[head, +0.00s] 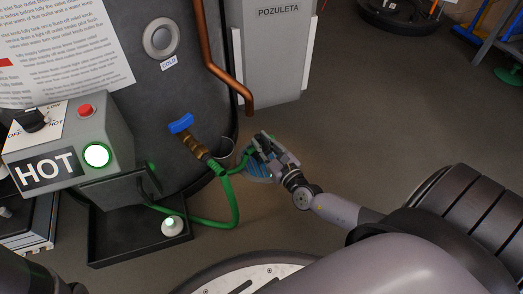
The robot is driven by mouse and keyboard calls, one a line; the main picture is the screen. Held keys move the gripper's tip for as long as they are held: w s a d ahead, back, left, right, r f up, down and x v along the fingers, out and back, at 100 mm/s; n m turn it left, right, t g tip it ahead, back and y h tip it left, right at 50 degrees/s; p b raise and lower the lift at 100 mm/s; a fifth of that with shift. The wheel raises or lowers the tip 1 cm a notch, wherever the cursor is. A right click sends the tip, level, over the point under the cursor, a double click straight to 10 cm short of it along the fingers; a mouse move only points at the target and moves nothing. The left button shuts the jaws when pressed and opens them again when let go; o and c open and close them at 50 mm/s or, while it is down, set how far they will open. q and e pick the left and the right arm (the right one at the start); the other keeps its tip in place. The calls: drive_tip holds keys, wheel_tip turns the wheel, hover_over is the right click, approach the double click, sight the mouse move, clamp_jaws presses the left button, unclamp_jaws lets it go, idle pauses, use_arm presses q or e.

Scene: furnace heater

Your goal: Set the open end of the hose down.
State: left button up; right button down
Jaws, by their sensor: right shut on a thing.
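The green hose (236,203) shows by the brass drain valve (194,144) with its blue handle (181,123), low on the dark tank. It bends down and loops left towards the black tray. Another green stretch runs from near the valve to my right gripper (261,158), which is shut on the hose, just right of the valve and above the floor. The fingers cover the held part, so I cannot see the open end clearly. My left gripper is out of view.
The heater tank (150,85) fills the upper left, with a control box (70,140) marked HOT. A black tray (110,238) lies below, near a small white round thing (173,226). A copper pipe (207,45) and grey cabinet (272,60) stand behind.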

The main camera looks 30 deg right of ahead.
drive_tip(key=shift+f+b, duration=1.5)
drive_tip(key=shift+f, duration=0.35)
drive_tip(key=shift+r, duration=0.15)
drive_tip(key=c, duration=1.5)
unclamp_jaws()
drive_tip(key=shift+f, duration=0.2)
drive_tip(key=shift+r, duration=0.1)
